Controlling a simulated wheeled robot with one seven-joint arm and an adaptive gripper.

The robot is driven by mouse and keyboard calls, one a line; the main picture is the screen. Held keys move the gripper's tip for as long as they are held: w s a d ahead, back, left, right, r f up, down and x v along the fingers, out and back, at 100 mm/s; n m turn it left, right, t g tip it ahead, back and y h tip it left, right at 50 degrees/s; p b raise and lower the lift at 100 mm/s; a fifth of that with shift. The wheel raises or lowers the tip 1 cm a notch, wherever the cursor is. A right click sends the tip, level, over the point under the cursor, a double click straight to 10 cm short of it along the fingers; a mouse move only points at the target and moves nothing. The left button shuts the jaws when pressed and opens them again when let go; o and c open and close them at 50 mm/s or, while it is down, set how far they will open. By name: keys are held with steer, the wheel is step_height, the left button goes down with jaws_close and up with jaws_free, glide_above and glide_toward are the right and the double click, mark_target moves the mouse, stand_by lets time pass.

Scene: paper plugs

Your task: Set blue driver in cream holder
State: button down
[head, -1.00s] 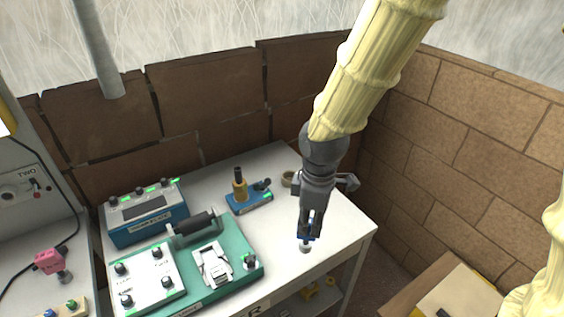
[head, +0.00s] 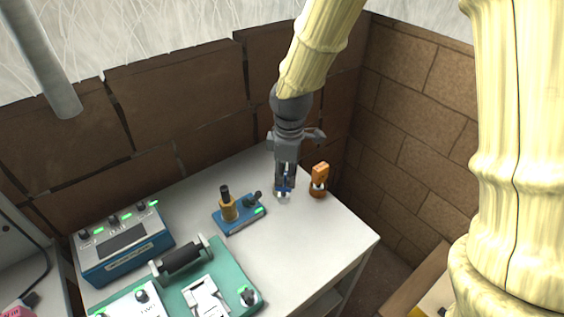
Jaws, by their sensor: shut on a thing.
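My gripper (head: 285,186) is shut on the blue driver (head: 285,190), low over the back right part of the white table. Only a little blue shows between and below the fingers, with a pale end (head: 283,198) under it. The cream holder cannot be made out now. My gripper covers the area to the right of the small blue device, so I cannot tell whether the driver is in, above or in front of the holder.
An orange-handled tool (head: 320,172) stands upright close to the right of my gripper. A small blue device (head: 239,214) with a brass post is to the left. A teal panel (head: 222,268) and blue box (head: 123,248) lie farther left. The table's front right is clear.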

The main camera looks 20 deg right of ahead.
steer(key=w+d+f+p, duration=0.1)
steer(key=w+f+p, duration=0.2)
steer(key=w, duration=0.4)
steer(key=shift+d+f, duration=0.2)
steer(key=shift+f, duration=0.3)
steer(key=shift+f, duration=0.1)
steer(key=c, duration=1.2)
jaws_free()
step_height(320, 180, up, 12)
steer(key=b, duration=0.3)
steer(key=shift+s+d, duration=0.15)
